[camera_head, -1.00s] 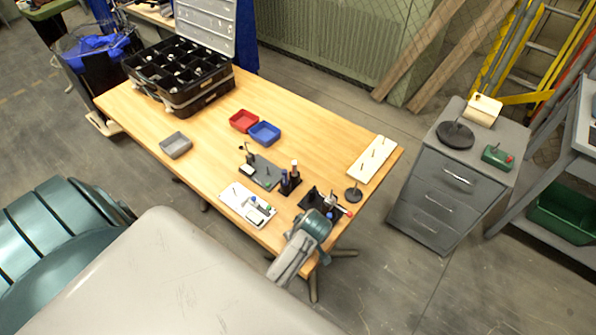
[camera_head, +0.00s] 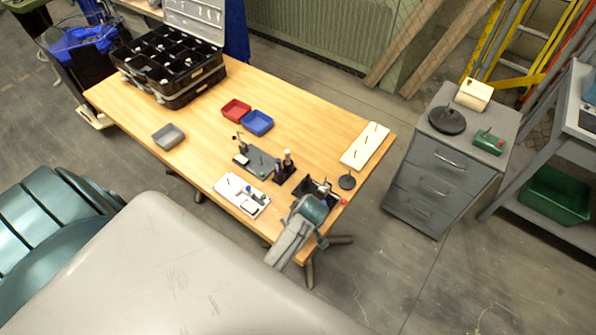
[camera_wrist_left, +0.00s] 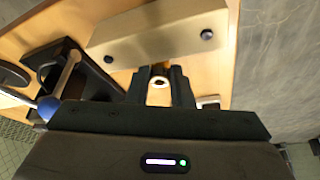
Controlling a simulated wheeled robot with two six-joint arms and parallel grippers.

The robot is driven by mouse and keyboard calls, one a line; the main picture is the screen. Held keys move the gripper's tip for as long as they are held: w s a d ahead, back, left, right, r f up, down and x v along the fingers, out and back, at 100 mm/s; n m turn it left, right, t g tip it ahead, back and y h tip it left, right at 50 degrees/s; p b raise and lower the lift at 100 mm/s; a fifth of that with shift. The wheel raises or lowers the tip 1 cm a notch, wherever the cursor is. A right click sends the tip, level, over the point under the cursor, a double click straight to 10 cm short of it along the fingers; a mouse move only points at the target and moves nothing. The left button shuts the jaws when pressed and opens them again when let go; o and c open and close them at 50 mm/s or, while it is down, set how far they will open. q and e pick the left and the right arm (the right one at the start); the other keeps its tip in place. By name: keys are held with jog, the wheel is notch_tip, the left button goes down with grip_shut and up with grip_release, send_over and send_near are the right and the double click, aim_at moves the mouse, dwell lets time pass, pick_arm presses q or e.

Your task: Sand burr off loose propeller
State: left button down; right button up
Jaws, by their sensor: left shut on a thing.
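My left arm comes in at the near right corner of the wooden table; its wrist (camera_head: 308,210) hides its fingers in the head view. In the left wrist view my left gripper (camera_wrist_left: 161,90) is shut on a small pale ring-ended thing (camera_wrist_left: 160,80), mostly hidden between the dark fingers. Beyond the fingertips lies a pale board (camera_wrist_left: 160,36) with two dark pegs. A black fixture (camera_head: 318,191) with a red knob stands beside the wrist. In the left wrist view a black stand with a blue-ended lever (camera_wrist_left: 48,106) is at left. I cannot make out the propeller or its burr.
A white tray (camera_head: 226,188) with small parts, a grey plate (camera_head: 262,160) and dark tool holders (camera_head: 279,176) stand left of the arm. Red (camera_head: 236,109) and blue (camera_head: 257,122) bins stand farther back.

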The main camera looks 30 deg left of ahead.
pick_arm(q)
jog(key=shift+s, duration=0.35)
jog(key=shift+s+p, duration=0.15)
jog(key=shift+p, duration=0.2)
jog(key=shift+s+a, duration=0.1)
jog(key=shift+s, duration=0.3)
jog(key=shift+s+p, duration=0.1)
jog(key=shift+p, duration=0.2)
jog(key=shift+s, duration=0.15)
jog(key=shift+s+p, duration=0.35)
jog(key=shift+s, duration=0.15)
jog(key=shift+w, duration=0.15)
jog(key=shift+w, duration=0.6)
